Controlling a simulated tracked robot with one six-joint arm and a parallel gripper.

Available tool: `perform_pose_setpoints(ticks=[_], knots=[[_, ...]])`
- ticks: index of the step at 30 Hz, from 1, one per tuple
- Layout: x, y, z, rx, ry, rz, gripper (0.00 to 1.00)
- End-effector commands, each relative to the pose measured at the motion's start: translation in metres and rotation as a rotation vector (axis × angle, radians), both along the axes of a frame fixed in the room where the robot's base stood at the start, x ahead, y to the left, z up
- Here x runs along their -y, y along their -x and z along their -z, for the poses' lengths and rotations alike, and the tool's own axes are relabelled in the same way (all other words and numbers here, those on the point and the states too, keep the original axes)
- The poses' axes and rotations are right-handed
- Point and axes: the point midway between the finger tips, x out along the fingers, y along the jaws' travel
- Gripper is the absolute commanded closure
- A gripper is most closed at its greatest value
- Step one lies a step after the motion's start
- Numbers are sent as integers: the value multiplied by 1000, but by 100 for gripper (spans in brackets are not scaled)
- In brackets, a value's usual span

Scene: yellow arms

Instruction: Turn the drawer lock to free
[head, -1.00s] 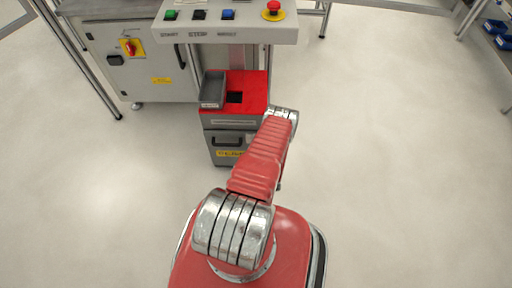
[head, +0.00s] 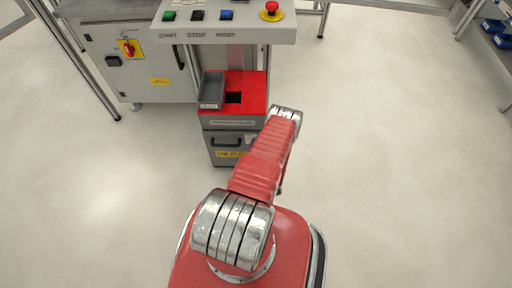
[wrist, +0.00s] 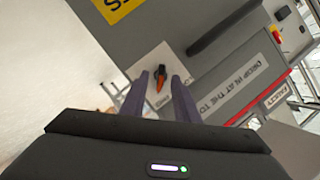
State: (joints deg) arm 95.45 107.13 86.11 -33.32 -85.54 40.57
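The drawer lock (wrist: 160,78) is a small knob, dark at one end and orange at the other, on a pale plate in the wrist view. My gripper (wrist: 160,75) is open, its two fingers apart. The lock shows between the fingertips in the picture; I cannot tell whether they touch it. The grey drawer front (head: 231,141) is below the red-topped cabinet (head: 255,84) in the head view. There my arm hides the lock and gripper.
A dark handle bar (wrist: 226,24) and a white lettered label (wrist: 256,85) are near the lock. A grey bin (head: 211,89) stands on the red top. A button panel (head: 226,28) overhangs behind. The floor to the right is clear.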

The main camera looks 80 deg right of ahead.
Motion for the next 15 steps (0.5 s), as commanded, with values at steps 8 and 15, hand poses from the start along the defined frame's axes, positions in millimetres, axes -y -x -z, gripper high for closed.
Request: perform_pose_setpoints(ticks=[8,15], knots=[[-38,23,-11,2,-3,5,72],[-66,40,-20,0,-2,6,72]])
